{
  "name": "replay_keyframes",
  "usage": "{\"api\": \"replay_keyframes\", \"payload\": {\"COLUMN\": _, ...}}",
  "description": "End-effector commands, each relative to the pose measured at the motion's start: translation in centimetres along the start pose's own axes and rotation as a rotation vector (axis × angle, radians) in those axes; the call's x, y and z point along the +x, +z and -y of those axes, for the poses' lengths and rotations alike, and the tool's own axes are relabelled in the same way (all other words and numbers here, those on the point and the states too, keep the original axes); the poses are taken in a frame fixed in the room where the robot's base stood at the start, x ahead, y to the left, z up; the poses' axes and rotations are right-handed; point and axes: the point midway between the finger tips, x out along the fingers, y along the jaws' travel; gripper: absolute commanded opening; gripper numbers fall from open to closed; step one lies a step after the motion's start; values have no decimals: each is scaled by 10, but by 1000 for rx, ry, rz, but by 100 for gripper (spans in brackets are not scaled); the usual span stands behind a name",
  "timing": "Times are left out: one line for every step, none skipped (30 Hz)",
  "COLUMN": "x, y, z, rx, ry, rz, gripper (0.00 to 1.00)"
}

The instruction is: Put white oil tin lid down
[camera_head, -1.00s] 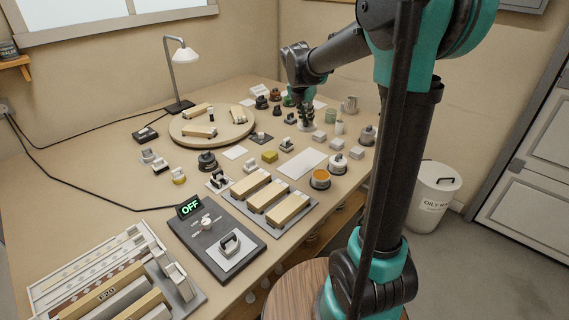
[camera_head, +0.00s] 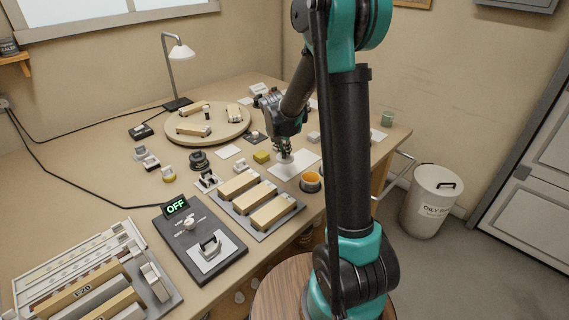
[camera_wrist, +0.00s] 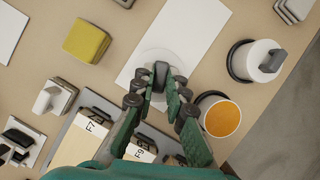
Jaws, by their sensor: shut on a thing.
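My gripper (camera_wrist: 160,88) is shut on the dark knob (camera_wrist: 160,72) of the white oil tin lid (camera_wrist: 150,61). The lid is a pale round disc, seen from above in the wrist view, over the white sheet (camera_wrist: 186,28). In the head view my gripper (camera_head: 284,150) points down, with the lid (camera_head: 284,159) just under it at the sheet's left part. I cannot tell whether the lid touches the sheet. An open tin with orange contents (camera_wrist: 222,118) stands right of my gripper; it also shows in the head view (camera_head: 311,180).
A white-topped container with a dark knob (camera_wrist: 257,61) stands right of the sheet. A yellow block (camera_wrist: 87,42) lies to the left. Labelled wooden blocks (camera_head: 256,198) lie close in front. The sheet's right part (camera_head: 306,157) is clear.

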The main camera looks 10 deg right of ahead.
Motion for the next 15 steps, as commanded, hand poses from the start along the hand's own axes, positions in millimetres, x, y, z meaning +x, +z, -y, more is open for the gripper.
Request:
{"api": "replay_keyframes", "payload": {"x": 8, "y": -3, "z": 0, "rx": 0, "ry": 0, "rz": 0, "gripper": 0}}
{"api": "replay_keyframes", "payload": {"x": 12, "y": -5, "z": 0, "rx": 0, "ry": 0, "rz": 0, "gripper": 0}}
{"api": "replay_keyframes", "payload": {"x": 16, "y": -6, "z": 0, "rx": 0, "ry": 0, "rz": 0, "gripper": 0}}
{"api": "replay_keyframes", "payload": {"x": 18, "y": -7, "z": 0, "rx": 0, "ry": 0, "rz": 0, "gripper": 0}}
{"api": "replay_keyframes", "payload": {"x": 20, "y": -8, "z": 0, "rx": 0, "ry": 0, "rz": 0, "gripper": 0}}
{"api": "replay_keyframes", "payload": {"x": 22, "y": -9, "z": 0, "rx": 0, "ry": 0, "rz": 0, "gripper": 0}}
{"api": "replay_keyframes", "payload": {"x": 23, "y": -10, "z": 0, "rx": 0, "ry": 0, "rz": 0, "gripper": 0}}
{"api": "replay_keyframes", "payload": {"x": 25, "y": -10, "z": 0, "rx": 0, "ry": 0, "rz": 0, "gripper": 0}}
{"api": "replay_keyframes", "payload": {"x": 30, "y": -12, "z": 0, "rx": 0, "ry": 0, "rz": 0, "gripper": 0}}
{"api": "replay_keyframes", "payload": {"x": 33, "y": -14, "z": 0, "rx": 0, "ry": 0, "rz": 0, "gripper": 0}}
{"api": "replay_keyframes", "payload": {"x": 37, "y": -15, "z": 0, "rx": 0, "ry": 0, "rz": 0, "gripper": 0}}
{"api": "replay_keyframes", "payload": {"x": 42, "y": -17, "z": 0, "rx": 0, "ry": 0, "rz": 0, "gripper": 0}}
{"api": "replay_keyframes", "payload": {"x": 46, "y": -19, "z": 0, "rx": 0, "ry": 0, "rz": 0, "gripper": 0}}
{"api": "replay_keyframes", "payload": {"x": 49, "y": -20, "z": 0, "rx": 0, "ry": 0, "rz": 0, "gripper": 0}}
{"api": "replay_keyframes", "payload": {"x": 52, "y": -22, "z": 0, "rx": 0, "ry": 0, "rz": 0, "gripper": 0}}
